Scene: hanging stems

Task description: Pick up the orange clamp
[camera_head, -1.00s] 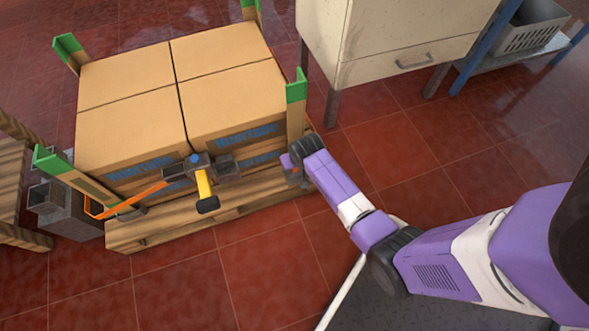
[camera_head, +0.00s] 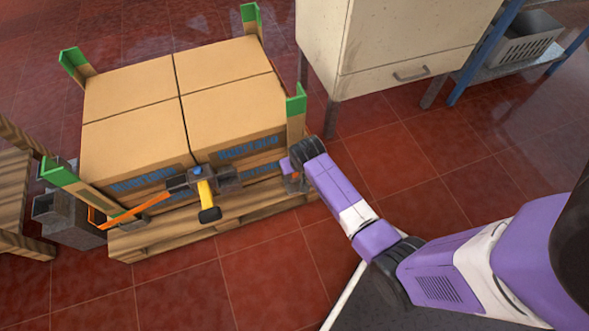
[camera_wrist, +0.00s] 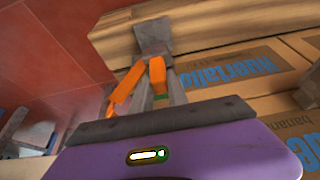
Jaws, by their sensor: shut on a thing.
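The orange clamp (camera_head: 137,210) shows as a long thin orange strip at the front left of the pallet, with a bent far end near the left corner post. In the wrist view two orange parts of it (camera_wrist: 126,86) lie just beyond my gripper's dark front bar. My gripper (camera_wrist: 168,94) is shut on the clamp, at its right end as the head view shows it. In the head view my gripper (camera_head: 182,184) is in front of the cartons, partly covered by dark parts. I cannot make out the exact contact.
Several cartons (camera_head: 135,92) stand on a wooden pallet (camera_head: 160,238) with green-topped corner posts (camera_head: 296,108). A yellow handle (camera_head: 205,190) with a black end sticks out by the gripper. Grey metal blocks (camera_head: 65,225) lie left. A cream cabinet (camera_head: 390,45) stands behind right. Red floor in front is clear.

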